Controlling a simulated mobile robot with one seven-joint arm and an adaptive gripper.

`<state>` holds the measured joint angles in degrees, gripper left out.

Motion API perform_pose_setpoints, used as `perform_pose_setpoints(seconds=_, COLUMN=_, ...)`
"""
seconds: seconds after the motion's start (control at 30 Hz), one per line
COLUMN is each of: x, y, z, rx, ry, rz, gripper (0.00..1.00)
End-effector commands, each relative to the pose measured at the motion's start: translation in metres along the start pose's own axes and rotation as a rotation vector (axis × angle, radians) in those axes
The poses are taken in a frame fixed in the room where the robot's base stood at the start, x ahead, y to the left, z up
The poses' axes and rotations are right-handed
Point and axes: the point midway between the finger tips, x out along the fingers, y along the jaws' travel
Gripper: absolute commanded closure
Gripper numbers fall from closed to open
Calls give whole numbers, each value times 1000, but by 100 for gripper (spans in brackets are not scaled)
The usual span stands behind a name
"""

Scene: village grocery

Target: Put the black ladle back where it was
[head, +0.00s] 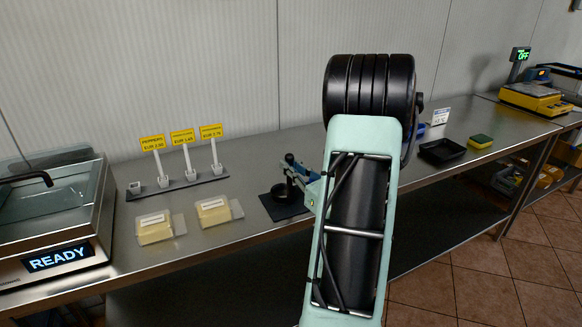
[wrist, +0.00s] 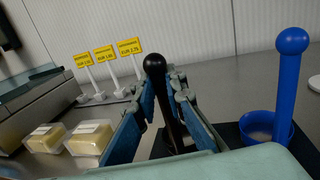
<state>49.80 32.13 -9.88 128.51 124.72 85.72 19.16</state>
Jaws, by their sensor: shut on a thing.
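The black ladle has an upright handle with a rounded top (wrist: 155,66), standing between my gripper's fingers in the wrist view. My gripper (wrist: 166,98) is shut on this handle. In the head view, the gripper (head: 298,170) is left of my arm, above a dark mat (head: 294,212) on the steel counter. The ladle's round black bowl (head: 282,193) shows low over or on this mat; I cannot tell whether it touches.
A blue ladle (wrist: 287,85) with a blue bowl (wrist: 258,126) stands close on the right in the wrist view. Two pale yellow blocks (head: 154,229) (head: 213,211) lie left of the mat. Price signs (head: 183,137) stand behind them. A black tray (head: 441,151) is farther right.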

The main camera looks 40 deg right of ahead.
Motion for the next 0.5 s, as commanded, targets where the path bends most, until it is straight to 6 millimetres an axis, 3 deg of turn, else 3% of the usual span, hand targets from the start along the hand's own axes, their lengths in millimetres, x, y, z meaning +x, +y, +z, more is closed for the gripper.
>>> perform_pose_setpoints(seconds=0.33, x=0, y=0, z=-4, rx=-1, ry=-1, rz=0, gripper=100)
perform_pose_setpoints(seconds=0.37, x=0, y=0, z=-2, rx=0, ry=-1, rz=0, gripper=86)
perform_pose_setpoints(seconds=0.5, x=0, y=0, z=-2, rx=0, ry=0, rz=0, gripper=72)
